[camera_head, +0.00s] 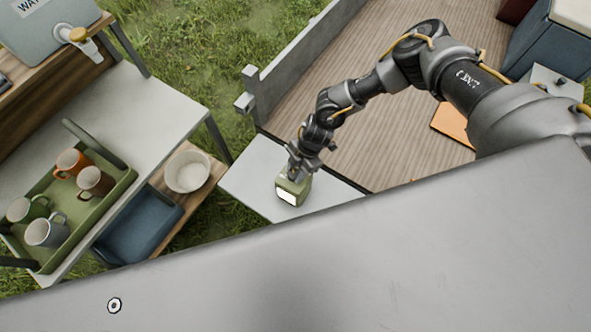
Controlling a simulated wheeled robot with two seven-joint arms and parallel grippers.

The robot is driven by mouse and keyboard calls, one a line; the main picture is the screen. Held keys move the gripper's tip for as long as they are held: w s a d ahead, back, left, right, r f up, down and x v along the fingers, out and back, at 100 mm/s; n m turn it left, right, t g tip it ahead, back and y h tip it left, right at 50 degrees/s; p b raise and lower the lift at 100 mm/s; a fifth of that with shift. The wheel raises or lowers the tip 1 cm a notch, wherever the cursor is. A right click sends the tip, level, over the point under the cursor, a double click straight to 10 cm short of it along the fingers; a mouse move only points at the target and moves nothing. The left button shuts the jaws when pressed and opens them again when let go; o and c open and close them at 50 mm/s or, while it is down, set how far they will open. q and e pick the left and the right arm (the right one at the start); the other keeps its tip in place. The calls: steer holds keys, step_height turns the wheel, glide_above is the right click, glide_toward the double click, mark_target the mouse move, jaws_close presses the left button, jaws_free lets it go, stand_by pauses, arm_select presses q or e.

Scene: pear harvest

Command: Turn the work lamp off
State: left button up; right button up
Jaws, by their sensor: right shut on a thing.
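The work lamp (287,195) is a small green box with a bright white front face. It stands on a pale grey surface (246,183) near the middle of the view. The white face looks lit. My right gripper (297,174) comes down on the lamp from above, at its top. Its fingers are shut on the top part of the lamp, and they hide what they grip there. My left gripper is not in view.
A green tray (98,215) with several mugs stands on a white table (160,110) at the left. A wooden deck (340,80) with a grey rail (300,55) lies behind.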

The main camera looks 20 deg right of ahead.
steer(key=shift+w+a+n+g+b, duration=0.1)
steer(key=shift+n+g+b, duration=0.2)
steer(key=shift+n+b, duration=0.3)
stand_by(1.3)
steer(key=o, duration=1)
steer(key=shift+r, duration=0.1)
steer(key=b+v, duration=0.2)
steer(key=v, duration=0.8)
steer(key=shift+r, duration=0.35)
